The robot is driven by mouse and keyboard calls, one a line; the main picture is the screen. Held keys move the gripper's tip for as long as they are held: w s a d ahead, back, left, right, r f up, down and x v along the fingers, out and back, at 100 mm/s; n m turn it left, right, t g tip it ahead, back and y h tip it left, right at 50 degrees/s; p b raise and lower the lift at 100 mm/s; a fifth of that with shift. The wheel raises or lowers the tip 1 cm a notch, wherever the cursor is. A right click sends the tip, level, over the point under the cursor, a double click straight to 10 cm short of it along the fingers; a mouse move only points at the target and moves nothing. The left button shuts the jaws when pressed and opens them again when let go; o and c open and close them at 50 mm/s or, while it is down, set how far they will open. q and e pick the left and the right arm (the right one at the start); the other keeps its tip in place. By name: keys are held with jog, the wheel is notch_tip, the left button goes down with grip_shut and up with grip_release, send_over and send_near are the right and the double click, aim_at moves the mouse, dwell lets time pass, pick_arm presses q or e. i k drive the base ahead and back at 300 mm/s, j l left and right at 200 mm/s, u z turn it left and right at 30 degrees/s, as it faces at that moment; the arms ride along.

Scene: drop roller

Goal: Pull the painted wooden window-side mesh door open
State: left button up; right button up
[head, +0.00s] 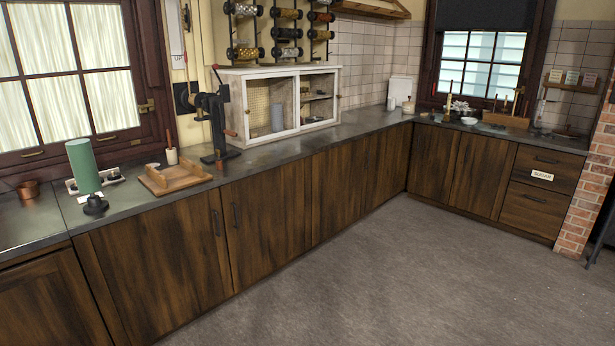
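A white painted wooden cabinet (281,70) stands on the dark counter along the left wall, beyond the black hand-cranked machine. Its front has two white-framed doors side by side. The left door (271,134), on the side of the large left window, appears shut; a grey cylinder (277,118) shows behind its panel. The right door (319,124) also appears shut, with a shelf and small items visible behind it. The mesh itself and the knobs are too small to make out clearly. Neither of my grippers is in view.
The black machine with a crank (215,125) stands just left of the cabinet. Nearer are a wooden tray (175,178), a green cylinder on a stand (84,165) and a copper pot (28,190). Spool racks hang above the cabinet. The grey floor (390,275) before the counters is clear.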

aim_at(247, 111)
jog(key=i, duration=2.6)
